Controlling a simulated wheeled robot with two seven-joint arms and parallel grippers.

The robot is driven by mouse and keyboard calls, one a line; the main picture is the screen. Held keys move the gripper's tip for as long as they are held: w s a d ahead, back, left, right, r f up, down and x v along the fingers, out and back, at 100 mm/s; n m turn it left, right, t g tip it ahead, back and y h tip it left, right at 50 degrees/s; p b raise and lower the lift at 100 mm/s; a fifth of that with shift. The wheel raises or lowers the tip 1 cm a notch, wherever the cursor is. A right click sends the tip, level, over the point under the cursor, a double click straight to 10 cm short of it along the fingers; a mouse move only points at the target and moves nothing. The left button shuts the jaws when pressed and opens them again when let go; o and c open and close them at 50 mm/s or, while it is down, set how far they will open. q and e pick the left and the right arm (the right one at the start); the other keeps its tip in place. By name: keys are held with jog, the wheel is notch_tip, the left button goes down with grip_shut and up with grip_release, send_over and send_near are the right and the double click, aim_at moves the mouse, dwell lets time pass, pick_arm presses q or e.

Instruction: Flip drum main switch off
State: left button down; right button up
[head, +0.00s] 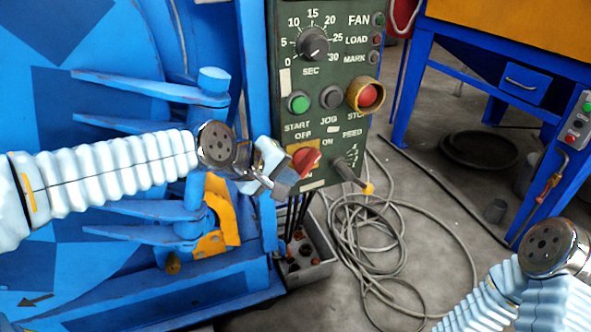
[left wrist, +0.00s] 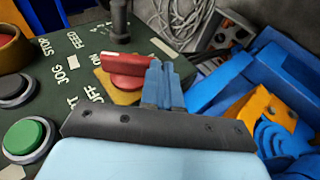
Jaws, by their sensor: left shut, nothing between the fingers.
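The drum main switch is a red rotary handle (head: 305,161) on a yellow plate (head: 293,149), low on the green control panel (head: 290,80). In the head view its handle slants up to the right. In the left wrist view the red handle (left wrist: 125,64) lies almost level across the picture. My left gripper (head: 282,184) is shut and empty, just left of and below the switch. In the left wrist view its blue fingertips (left wrist: 163,78) are right beside the handle's right end; I cannot tell whether they touch. My right forearm shows at lower right, but its gripper does not.
A green start button (head: 299,103), black jog button (head: 331,97) and red stop button (head: 368,95) sit above the switch. A feed lever (head: 352,179) sticks out to its right. Blue drum brackets (head: 150,90) are at left. Loose cables (head: 375,240) lie on the floor.

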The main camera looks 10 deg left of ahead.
pick_arm(q)
jog(key=shift+w+d+f, duration=0.1)
jog(key=shift+d+f, duration=0.1)
jog(key=shift+f, duration=0.45)
jog(key=shift+w+d+f, duration=0.1)
jog(key=shift+d+f, duration=0.05)
jog(key=shift+f, duration=0.5)
pick_arm(e)
jog(key=shift+f, duration=0.3)
pick_arm(q)
jog(key=shift+a+r, duration=0.1)
dwell(0.4)
